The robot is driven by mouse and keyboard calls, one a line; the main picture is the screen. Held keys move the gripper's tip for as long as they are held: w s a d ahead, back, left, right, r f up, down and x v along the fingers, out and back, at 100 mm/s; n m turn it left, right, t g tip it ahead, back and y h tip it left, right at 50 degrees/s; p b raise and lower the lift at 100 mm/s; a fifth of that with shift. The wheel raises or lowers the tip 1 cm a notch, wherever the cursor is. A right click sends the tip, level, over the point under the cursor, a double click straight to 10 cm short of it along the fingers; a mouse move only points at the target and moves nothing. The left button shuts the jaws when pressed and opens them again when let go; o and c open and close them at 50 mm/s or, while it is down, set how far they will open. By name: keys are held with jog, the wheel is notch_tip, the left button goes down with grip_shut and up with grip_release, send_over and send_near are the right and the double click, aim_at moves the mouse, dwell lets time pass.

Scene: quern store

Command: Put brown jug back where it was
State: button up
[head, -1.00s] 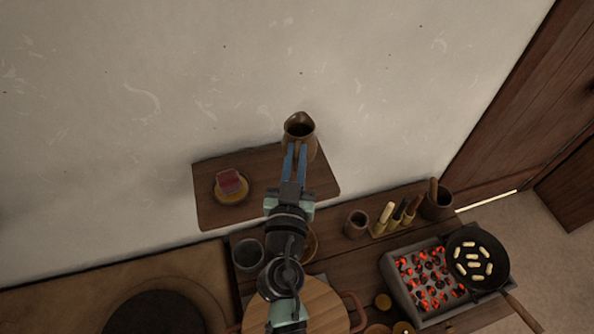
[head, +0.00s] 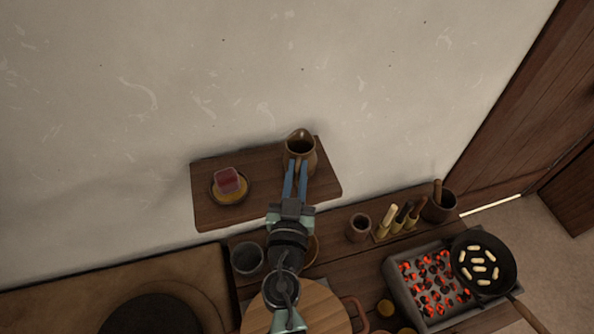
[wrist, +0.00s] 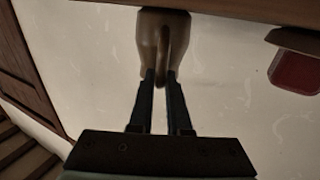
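The brown jug (head: 300,146) is upright at the right end of the wooden wall shelf (head: 262,202), close to the wall. My gripper (head: 297,168) reaches up from below, its two blue fingers on either side of the jug's handle, shut on it. In the wrist view the jug (wrist: 150,45) shows upside down, its handle between my fingertips (wrist: 161,76). Its base meets the shelf edge (wrist: 225,10) there; I cannot tell whether it rests fully on the shelf. The jug's lower part is partly hidden by my fingers in the head view.
A red block (head: 227,180) sits on a small dish (head: 238,197) on the shelf's left. The shelf's middle is clear.

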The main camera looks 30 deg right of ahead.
jog(key=o, duration=0.4)
jog(key=shift+r, duration=0.2)
jog(key=shift+s+a+f, duration=0.15)
jog(key=b+v, duration=0.5)
jog(key=v, duration=0.6)
jog(key=shift+s+a+b, duration=0.15)
jog(key=shift+s+b, duration=0.1)
jog(key=shift+b, duration=0.05)
jog(key=shift+r, duration=0.2)
